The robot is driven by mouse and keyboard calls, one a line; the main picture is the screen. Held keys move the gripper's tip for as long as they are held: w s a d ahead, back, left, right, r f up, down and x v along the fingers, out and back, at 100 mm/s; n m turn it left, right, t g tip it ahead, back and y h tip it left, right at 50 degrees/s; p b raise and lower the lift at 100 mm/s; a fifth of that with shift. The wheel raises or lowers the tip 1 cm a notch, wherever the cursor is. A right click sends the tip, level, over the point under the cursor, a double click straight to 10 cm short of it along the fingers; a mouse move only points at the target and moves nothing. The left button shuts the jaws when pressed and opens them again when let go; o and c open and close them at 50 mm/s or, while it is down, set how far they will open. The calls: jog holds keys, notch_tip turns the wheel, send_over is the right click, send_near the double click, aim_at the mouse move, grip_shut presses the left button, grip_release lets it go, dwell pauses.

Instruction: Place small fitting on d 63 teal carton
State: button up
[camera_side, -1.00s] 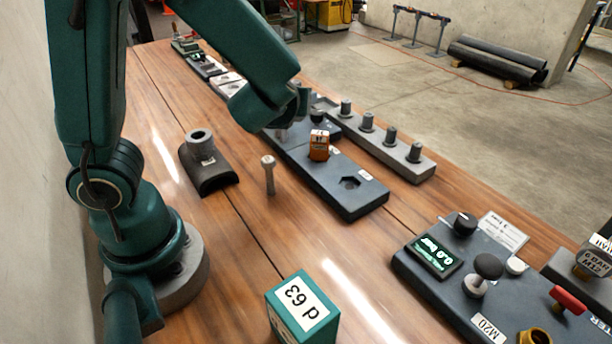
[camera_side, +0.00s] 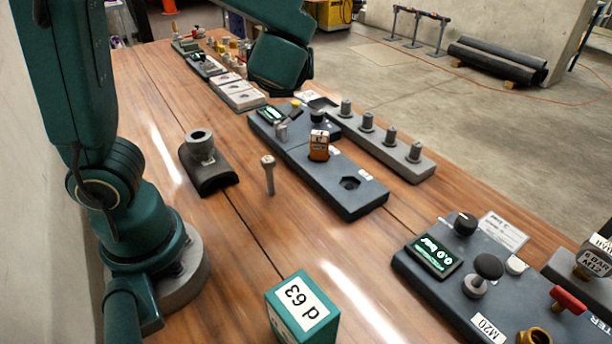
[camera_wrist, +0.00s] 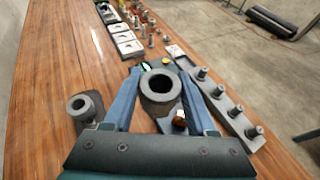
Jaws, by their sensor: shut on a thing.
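My gripper (camera_wrist: 160,88) has its two blue fingers closed on a small grey ring-shaped fitting (camera_wrist: 160,101), seen from above with its dark bore open toward the wrist camera. In the side view only my teal arm shows at the top; the gripper and the held fitting are not visible there. The teal carton (camera_side: 282,322) labelled d 63 stands at the bottom middle of the side view, with its white label (camera_side: 301,303) up. I see nothing on its top. The carton is outside the wrist view.
A dark saddle piece (camera_side: 213,180) with a grey socket and an upright grey pin (camera_side: 268,177) stand on the wooden table. A dark fixture block (camera_side: 355,200), a row of grey pegs (camera_side: 415,168) and a control panel (camera_side: 408,283) stand to the right. Bare table surrounds the carton's left side.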

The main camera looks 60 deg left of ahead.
jog(key=s+d+f+n+g+y, duration=0.2)
jog(key=s+d+f+n+g, duration=0.2)
jog(key=s+f+n+g, duration=0.35)
notch_tip(320, 180, up, 11)
jog(key=n+g+h, duration=0.9)
jog(key=n+h, duration=1.4)
jog(key=n, duration=0.3)
send_over(300, 307)
notch_tip(300, 307, down, 9)
jog(key=shift+r, duration=0.15)
jog(key=shift+f, duration=2.15)
jog(key=shift+f, duration=0.1)
jog(key=o, duration=1.4)
